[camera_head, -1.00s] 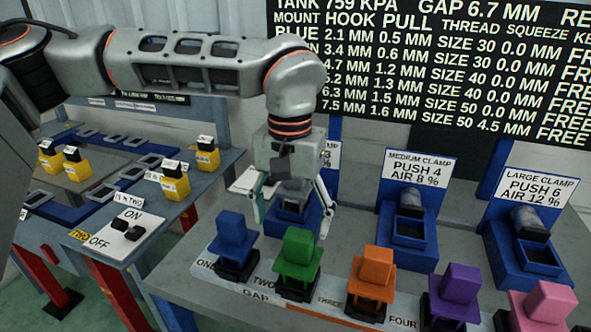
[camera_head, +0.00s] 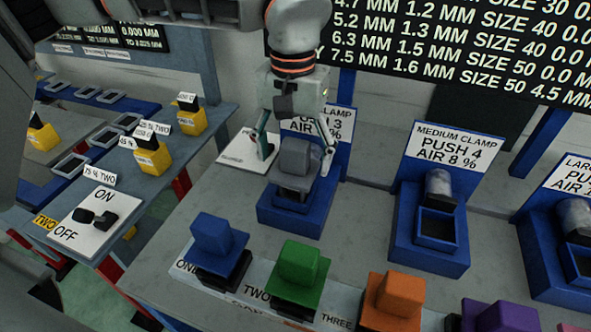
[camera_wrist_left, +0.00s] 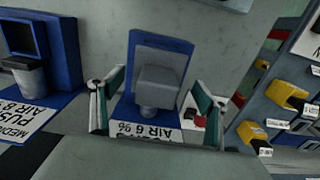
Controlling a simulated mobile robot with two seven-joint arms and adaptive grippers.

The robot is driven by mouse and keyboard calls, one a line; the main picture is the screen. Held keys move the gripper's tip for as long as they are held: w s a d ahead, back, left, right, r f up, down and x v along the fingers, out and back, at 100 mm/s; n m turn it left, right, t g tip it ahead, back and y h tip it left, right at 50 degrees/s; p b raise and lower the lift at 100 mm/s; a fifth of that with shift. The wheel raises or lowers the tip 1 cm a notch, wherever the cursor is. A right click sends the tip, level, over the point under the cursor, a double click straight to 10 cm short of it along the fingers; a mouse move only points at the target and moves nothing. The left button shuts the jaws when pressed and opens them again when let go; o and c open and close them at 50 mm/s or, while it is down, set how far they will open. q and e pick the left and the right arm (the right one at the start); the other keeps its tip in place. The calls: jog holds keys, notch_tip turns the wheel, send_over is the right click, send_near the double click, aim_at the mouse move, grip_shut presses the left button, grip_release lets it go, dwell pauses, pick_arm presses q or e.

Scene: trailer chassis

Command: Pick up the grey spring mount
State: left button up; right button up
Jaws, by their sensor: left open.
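The grey spring mount (camera_head: 296,158) sits in the blue small clamp (camera_head: 290,217) in the head view. In the left wrist view the grey mount (camera_wrist_left: 158,88) is near the middle, with the blue clamp (camera_wrist_left: 160,43) around and behind it. My left gripper (camera_head: 296,163) is open, pointing down over the mount, with one finger on each side of it. In the left wrist view the fingers of the left gripper (camera_wrist_left: 158,80) stand apart from the mount, with gaps on both sides. My right gripper is not in view.
Blue (camera_head: 218,240), green (camera_head: 299,270) and orange (camera_head: 397,295) mounts stand in a front row. The medium clamp (camera_head: 430,255) stands to the right, with a large clamp (camera_head: 570,265) beyond. Yellow blocks (camera_head: 152,158) and an ON/OFF switch panel (camera_head: 90,218) are at left.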

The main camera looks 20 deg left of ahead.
aim_at(295, 177)
pick_arm(q)
jog(key=f, duration=0.5)
jog(key=shift+s+d+f, duration=0.1)
jog(key=shift+d+f, duration=0.05)
jog(key=shift+d, duration=0.05)
jog(key=c, duration=1.7)
